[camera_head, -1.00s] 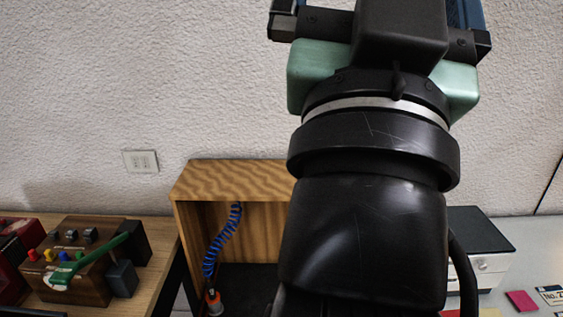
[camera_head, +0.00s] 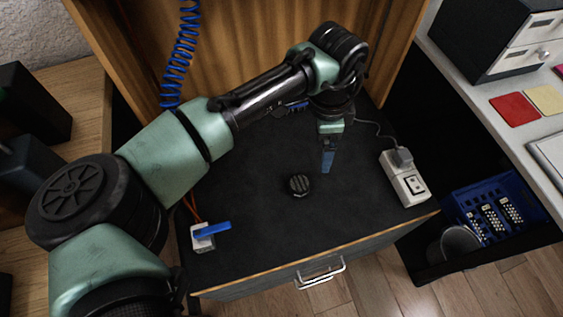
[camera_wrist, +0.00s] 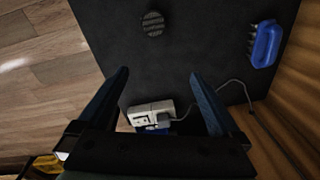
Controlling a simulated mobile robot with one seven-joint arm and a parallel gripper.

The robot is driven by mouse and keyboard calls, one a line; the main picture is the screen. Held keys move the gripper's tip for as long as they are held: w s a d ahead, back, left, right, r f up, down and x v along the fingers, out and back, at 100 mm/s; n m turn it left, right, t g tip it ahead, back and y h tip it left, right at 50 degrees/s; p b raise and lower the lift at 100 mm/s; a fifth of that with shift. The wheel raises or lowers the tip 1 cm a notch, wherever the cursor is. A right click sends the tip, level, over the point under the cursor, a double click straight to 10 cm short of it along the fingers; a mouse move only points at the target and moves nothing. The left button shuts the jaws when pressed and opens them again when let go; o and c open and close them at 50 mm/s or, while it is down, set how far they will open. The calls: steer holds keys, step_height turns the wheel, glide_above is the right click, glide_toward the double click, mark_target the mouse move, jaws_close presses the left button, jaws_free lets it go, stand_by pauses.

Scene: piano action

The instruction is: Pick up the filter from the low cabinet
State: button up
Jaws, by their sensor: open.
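The filter looks to be the small round black ridged piece (camera_head: 299,184) lying on the dark top of the low cabinet (camera_head: 255,220). It also shows near the top edge of the wrist view (camera_wrist: 153,23). My gripper (camera_head: 327,165) is over the cabinet top, behind and to the right of the filter in the head view. In the wrist view my gripper (camera_wrist: 160,73) has its two blue fingers wide apart with nothing between the tips. The filter is beyond the fingertips there, not between them. Nothing covers the filter in either view.
A white socket block (camera_head: 405,178) with a plug and cable lies at the cabinet's right. A white-and-blue device (camera_head: 207,235) sits at its front left. A blue bristled item (camera_wrist: 267,44) lies near the back. A blue crate (camera_head: 497,215) and bin (camera_head: 455,245) stand right, lower down.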

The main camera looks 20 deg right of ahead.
steer(key=a+f, duration=0.3)
steer(key=b, duration=0.3)
glide_above(299, 183)
steer(key=shift+g+y, duration=0.3)
steer(key=shift+y, duration=0.1)
steer(key=f, duration=0.5)
steer(key=shift+d+f, duration=0.3)
steer(key=shift+d, duration=0.05)
steer(key=shift+a+f+b, duration=0.2)
steer(key=shift+f+b, duration=0.4)
steer(key=shift+f, duration=1)
steer(key=shift+a+f+b, duration=0.15)
steer(key=shift+f+b, duration=0.4)
steer(key=shift+f, duration=1)
steer(key=shift+r, duration=0.1)
steer(key=c, duration=1.6)
